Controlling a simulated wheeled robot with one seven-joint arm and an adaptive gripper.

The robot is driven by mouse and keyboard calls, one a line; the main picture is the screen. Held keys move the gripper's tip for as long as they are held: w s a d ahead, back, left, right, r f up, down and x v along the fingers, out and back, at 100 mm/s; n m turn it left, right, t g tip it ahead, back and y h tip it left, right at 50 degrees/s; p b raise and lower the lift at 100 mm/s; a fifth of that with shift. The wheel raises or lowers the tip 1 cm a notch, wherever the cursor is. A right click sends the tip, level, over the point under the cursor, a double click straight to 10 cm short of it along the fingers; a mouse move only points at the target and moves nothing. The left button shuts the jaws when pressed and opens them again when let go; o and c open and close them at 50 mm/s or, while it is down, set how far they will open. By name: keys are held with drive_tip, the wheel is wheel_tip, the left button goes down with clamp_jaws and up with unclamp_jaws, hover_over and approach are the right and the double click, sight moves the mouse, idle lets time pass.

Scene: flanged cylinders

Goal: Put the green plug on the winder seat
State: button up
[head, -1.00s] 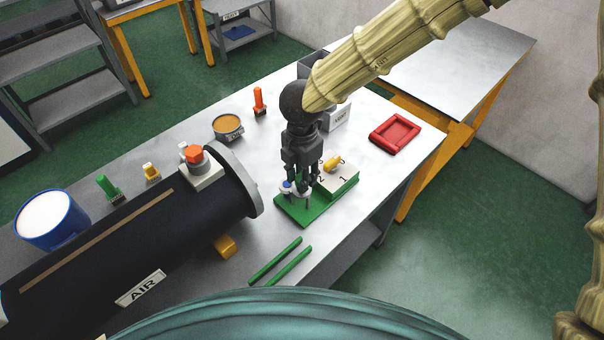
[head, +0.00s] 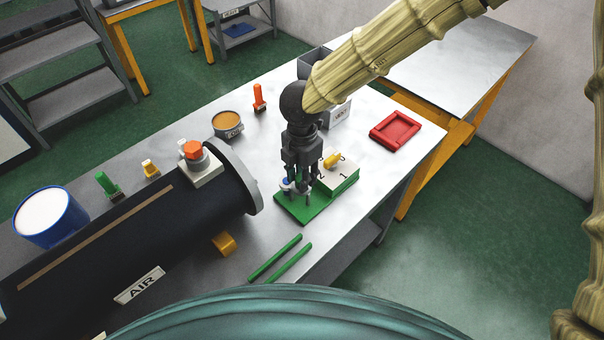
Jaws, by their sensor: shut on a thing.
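A green upright plug (head: 106,184) with a dark foot stands on the table at the left, behind the black air cylinder. My gripper (head: 296,191) points down over a green board (head: 306,212) at the table's middle right, far from that plug. It is shut on a small blue and white piece (head: 286,184) at the board's left part; the fingers hide much of it. I cannot tell which thing, if any, is the winder seat. A white block (head: 345,180) with numbers and a yellow knob (head: 332,160) stands on the board, just right of the fingers.
The large black cylinder (head: 130,240) with its grey flange (head: 240,180) fills the left front. An orange hex cap (head: 192,148) tops its white mount. Two green rods (head: 280,262) lie in front. A red tray (head: 395,131) lies at right, and an orange peg (head: 259,96) stands behind.

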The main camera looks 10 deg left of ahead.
drive_tip(key=o, duration=1.1)
drive_tip(key=shift+o, duration=0.2)
wheel_tip(320, 180, up, 12)
idle(0.3)
